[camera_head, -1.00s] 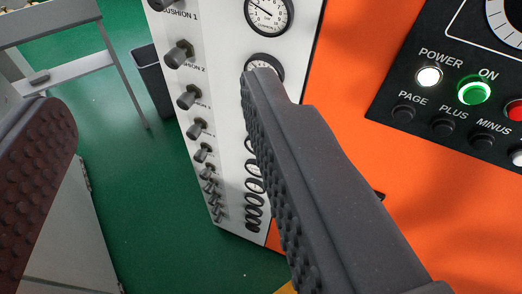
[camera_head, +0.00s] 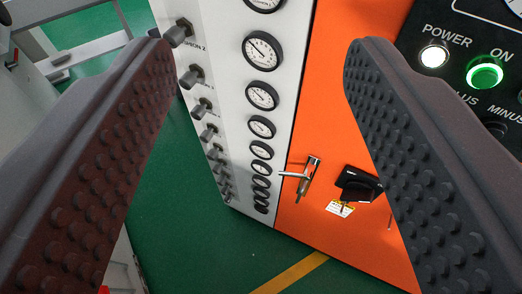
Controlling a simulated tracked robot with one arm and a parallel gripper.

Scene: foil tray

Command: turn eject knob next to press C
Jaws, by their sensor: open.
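My gripper (camera_head: 257,48) is open and empty, with one studded finger on each side of the view. A black knob (camera_head: 360,186) sits low on the orange panel (camera_head: 330,110), just left of the right finger and apart from it. I cannot tell from the lettering whether this is the eject knob. No mark for press C is readable. The right finger hides part of the orange panel.
A metal handle (camera_head: 300,178) sticks out left of the black knob. A white panel (camera_head: 225,60) carries a column of round gauges (camera_head: 262,51) and dark knobs (camera_head: 192,77). A black control panel (camera_head: 440,22) with lit POWER and ON lamps is at upper right.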

